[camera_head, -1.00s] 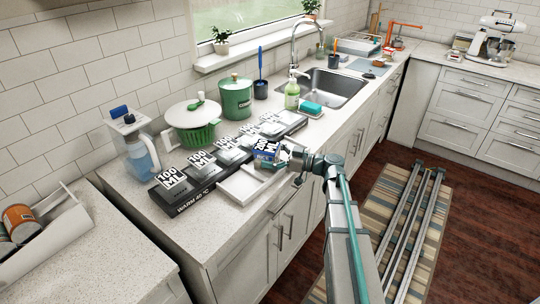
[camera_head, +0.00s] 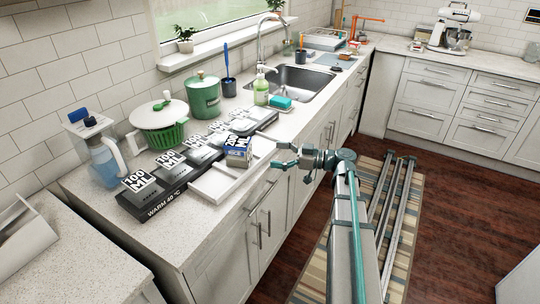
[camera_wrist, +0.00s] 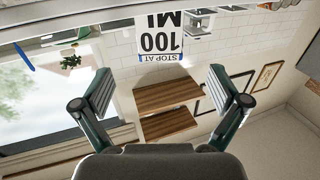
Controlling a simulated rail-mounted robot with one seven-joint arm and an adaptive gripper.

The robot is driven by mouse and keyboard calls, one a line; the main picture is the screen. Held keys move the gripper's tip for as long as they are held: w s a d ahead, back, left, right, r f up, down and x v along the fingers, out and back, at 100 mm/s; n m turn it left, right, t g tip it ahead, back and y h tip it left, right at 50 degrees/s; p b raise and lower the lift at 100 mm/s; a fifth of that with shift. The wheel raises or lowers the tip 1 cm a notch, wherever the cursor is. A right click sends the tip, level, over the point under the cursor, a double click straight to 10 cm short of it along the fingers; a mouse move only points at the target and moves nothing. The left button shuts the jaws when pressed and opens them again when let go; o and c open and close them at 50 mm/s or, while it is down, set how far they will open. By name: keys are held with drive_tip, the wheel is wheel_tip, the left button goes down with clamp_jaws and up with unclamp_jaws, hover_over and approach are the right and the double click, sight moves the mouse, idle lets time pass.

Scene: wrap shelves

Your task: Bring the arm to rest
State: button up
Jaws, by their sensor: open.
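My gripper (camera_head: 283,154) is open and empty. It hangs in the air just off the counter's front edge, right of a blue and white labelled block (camera_head: 238,150). A clear gap separates it from the block. The block stands at the far end of a pale tray (camera_head: 215,186). In the wrist view my gripper (camera_wrist: 163,92) shows two spread fingers with nothing between them. Beyond them is an upside-down label (camera_wrist: 158,42) reading "STOP AT 100 ML".
A dark warming strip (camera_head: 165,194) with several "100 ML" signs lies behind the tray. A water jug (camera_head: 103,160), a green-based bowl (camera_head: 163,132) and a green canister (camera_head: 204,97) stand along the wall. The sink (camera_head: 300,82) is farther back. The floor (camera_head: 450,200) at right is open.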

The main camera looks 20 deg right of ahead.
idle(0.4)
drive_tip(key=s+a+f+m+g+h, duration=0.1)
drive_tip(key=s+f+m+g+h, duration=0.3)
drive_tip(key=f, duration=0.8)
drive_tip(key=s+a+f+m+g+h, duration=0.15)
drive_tip(key=s+f+m, duration=0.35)
drive_tip(key=f, duration=0.6)
drive_tip(key=s+a+f+m+g+h, duration=0.2)
drive_tip(key=s+f+m+h, duration=0.25)
drive_tip(key=f, duration=0.75)
drive_tip(key=s+a+f+g+h, duration=0.1)
drive_tip(key=s+a+f+g, duration=0.1)
drive_tip(key=s+f, duration=0.4)
drive_tip(key=s+a+f+n+g+h, duration=0.1)
drive_tip(key=s+f, duration=0.5)
drive_tip(key=s, duration=1)
drive_tip(key=s+a+f+g+h, duration=0.3)
drive_tip(key=s+f+g, duration=0.2)
drive_tip(key=s, duration=0.6)
drive_tip(key=shift+s+f+n, duration=0.25)
drive_tip(key=shift+f+n, duration=0.1)
drive_tip(key=shift+f, duration=0.3)
